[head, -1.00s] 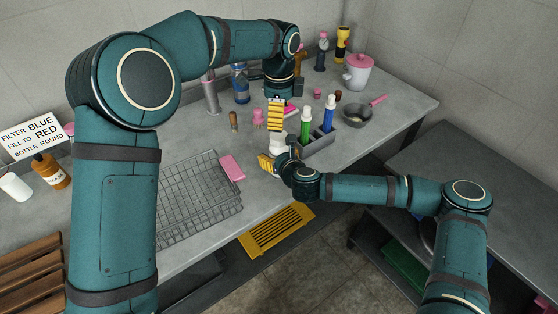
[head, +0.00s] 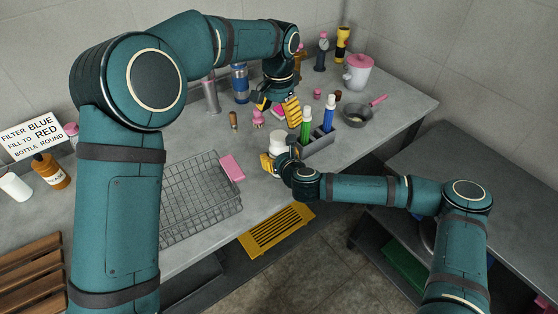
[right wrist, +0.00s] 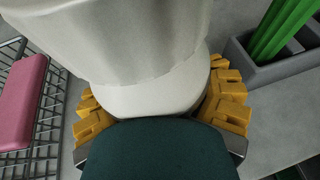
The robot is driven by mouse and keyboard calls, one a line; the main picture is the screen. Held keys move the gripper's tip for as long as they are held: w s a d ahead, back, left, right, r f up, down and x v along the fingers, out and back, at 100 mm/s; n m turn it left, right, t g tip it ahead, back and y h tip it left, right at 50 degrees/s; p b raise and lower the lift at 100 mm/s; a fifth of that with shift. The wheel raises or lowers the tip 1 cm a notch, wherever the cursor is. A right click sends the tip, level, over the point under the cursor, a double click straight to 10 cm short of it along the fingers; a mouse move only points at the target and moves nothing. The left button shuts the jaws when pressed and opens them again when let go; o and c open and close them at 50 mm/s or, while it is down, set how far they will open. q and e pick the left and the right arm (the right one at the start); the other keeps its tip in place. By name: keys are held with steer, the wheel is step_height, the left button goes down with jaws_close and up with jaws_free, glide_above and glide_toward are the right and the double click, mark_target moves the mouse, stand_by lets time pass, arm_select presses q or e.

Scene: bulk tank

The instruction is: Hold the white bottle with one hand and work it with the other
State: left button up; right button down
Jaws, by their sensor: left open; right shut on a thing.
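The white bottle (head: 278,146) stands upright near the front edge of the counter, left of the grey holder. It fills the upper middle of the right wrist view (right wrist: 135,50). My right gripper (head: 274,164) is shut on the bottle from the front; its yellow finger pads show on both sides of the bottle in the right wrist view (right wrist: 160,112). My left gripper (head: 277,106) is open and empty, just above and behind the bottle, its yellow fingers spread and apart from it. The right fingertips are partly hidden behind the bottle.
A grey holder (head: 319,146) with a green tube (head: 306,124) and a blue one (head: 328,118) stands close on the right. A wire rack (head: 195,190) and pink block (head: 232,168) lie left. A pan (head: 357,115) and blue bottle (head: 240,84) stand further back.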

mark_target(279, 135)
arm_select(q)
steer(key=n, duration=1.2)
steer(key=shift+n, duration=0.3)
steer(key=n, duration=1.2)
steer(key=shift+w+r, duration=0.1)
steer(key=shift+f, duration=4)
